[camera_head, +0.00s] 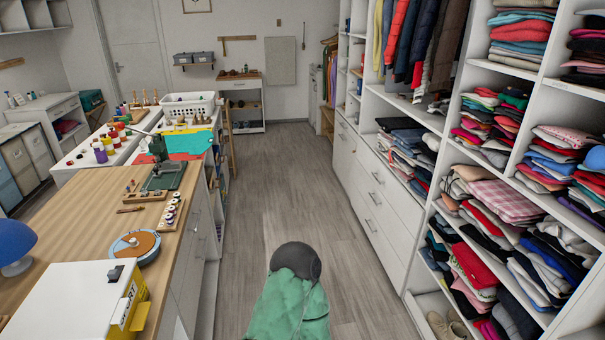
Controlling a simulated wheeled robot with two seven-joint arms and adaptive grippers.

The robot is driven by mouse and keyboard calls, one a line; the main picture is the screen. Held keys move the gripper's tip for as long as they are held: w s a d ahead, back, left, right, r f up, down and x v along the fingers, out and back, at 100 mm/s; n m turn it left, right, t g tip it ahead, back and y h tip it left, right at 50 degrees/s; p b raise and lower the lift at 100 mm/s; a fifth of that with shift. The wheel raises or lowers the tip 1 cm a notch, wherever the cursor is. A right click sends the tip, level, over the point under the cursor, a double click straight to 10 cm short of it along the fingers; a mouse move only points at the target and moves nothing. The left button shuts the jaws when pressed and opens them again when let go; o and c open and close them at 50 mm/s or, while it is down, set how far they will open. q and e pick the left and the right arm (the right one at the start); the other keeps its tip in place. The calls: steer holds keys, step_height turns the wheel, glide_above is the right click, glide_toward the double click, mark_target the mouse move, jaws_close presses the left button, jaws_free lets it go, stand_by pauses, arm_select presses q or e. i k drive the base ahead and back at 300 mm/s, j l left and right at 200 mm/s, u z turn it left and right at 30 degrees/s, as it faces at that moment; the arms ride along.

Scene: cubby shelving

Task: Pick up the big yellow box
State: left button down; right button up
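No plainly all-yellow big box shows in the head view. A large box-like object (75,300) with a pale top and a yellow side with dark markings stands on the wooden counter at the bottom left. A small dark part sits on its top. The picture's bottom edge cuts it off, so I cannot tell if it is the big yellow box. Neither of my grippers is in view.
A green shape with a dark rounded top (296,261) stands in the aisle, bottom middle. Clothes shelving (436,145) lines the right. The floor (285,175) beyond is clear.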

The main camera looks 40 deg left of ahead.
mark_target(134, 320)
steer(key=i+u, duration=0.2)
steer(key=u, duration=0.25)
steer(key=i+u, duration=0.2)
steer(key=u, duration=0.25)
steer(key=i+l+u, duration=0.2)
steer(key=u, duration=0.25)
steer(key=i+l+u, duration=0.15)
steer(key=u, duration=0.3)
